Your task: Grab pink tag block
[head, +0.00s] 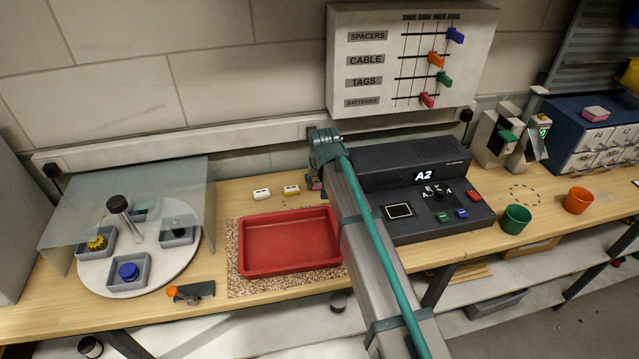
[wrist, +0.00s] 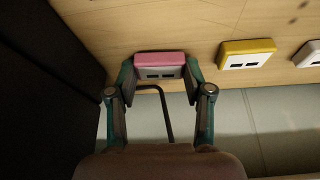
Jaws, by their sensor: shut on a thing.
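The pink tag block (wrist: 160,59), pink on top with a pale face and two dark slots, sits between the two fingers of my gripper (wrist: 160,80) in the wrist view. The fingers are shut on its left and right sides. In the head view my gripper (head: 314,184) is at the back of the bench, mostly hidden by my arm, and I cannot make out the held block there. I cannot tell whether the block touches the wood.
A yellow block (wrist: 247,53) and a white block (wrist: 309,54) lie to the right in the wrist view. A red tray (head: 288,243) is in front. A dark console (head: 410,165) stands close right. Another pink-topped block (head: 595,113) is on the blue cabinet.

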